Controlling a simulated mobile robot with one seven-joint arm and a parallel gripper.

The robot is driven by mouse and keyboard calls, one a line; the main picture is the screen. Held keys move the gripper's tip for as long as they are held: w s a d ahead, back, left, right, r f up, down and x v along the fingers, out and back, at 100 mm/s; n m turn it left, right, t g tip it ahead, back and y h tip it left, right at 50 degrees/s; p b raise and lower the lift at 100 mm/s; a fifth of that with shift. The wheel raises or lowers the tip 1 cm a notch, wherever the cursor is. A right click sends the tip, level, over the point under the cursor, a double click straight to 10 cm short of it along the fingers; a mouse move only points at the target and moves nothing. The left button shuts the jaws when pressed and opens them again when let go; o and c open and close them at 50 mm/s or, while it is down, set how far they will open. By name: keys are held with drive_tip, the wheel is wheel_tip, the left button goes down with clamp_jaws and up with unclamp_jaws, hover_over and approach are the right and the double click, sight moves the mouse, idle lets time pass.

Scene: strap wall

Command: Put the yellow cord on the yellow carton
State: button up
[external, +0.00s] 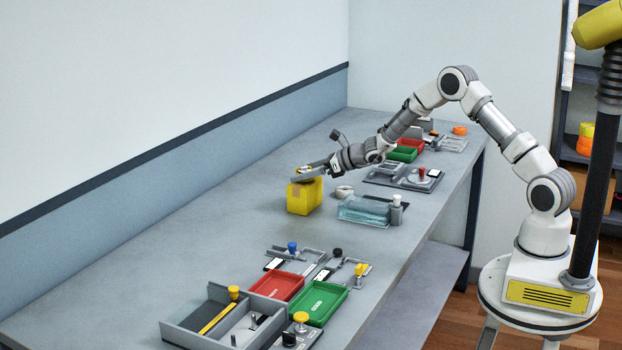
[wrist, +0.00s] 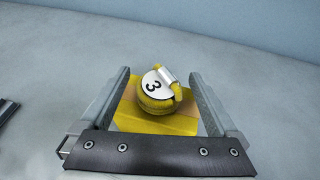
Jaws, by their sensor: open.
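The yellow carton (external: 301,201) stands on the grey bench, and its top shows below the fingers in the wrist view (wrist: 150,124). The yellow cord (wrist: 152,108), a small coil with a white tag marked 3, lies over the carton's top, seemingly resting on it. My gripper (wrist: 159,76) is open, with one finger on each side of the cord and gaps beside it.
A clear bluish tray (external: 362,211) and a white-capped bottle (external: 397,212) stand right of the carton. Red (external: 277,286) and green (external: 318,304) trays and fixtures fill the near bench. More fixtures (external: 400,178) stand farther back. The bench left of the carton is clear.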

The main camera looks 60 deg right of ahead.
drive_tip(key=v, duration=1.2)
drive_tip(key=s+a+r+n+g+y, duration=0.1)
drive_tip(key=s+a+r+n+y, duration=0.15)
drive_tip(key=a+r+n, duration=0.35)
drive_tip(key=s+a+r+n+g+y, duration=0.2)
drive_tip(key=s+a+r+n, duration=0.2)
drive_tip(key=a, duration=0.3)
drive_tip(key=s+a+r+n+g, duration=0.3)
drive_tip(key=s+a+n, duration=0.4)
drive_tip(key=s+n, duration=0.3)
drive_tip(key=s+n+g+h, duration=0.25)
drive_tip(key=s+n, duration=0.55)
drive_tip(key=s, duration=0.7)
drive_tip(key=s+d+r+n+h+p, duration=0.2)
drive_tip(key=s+d+r+n+h, duration=0.1)
drive_tip(key=s, duration=0.4)
drive_tip(key=shift+d+n+t+h, duration=0.35)
drive_tip(key=shift+d+n+h, duration=0.45)
drive_tip(key=shift+d+n, duration=0.5)
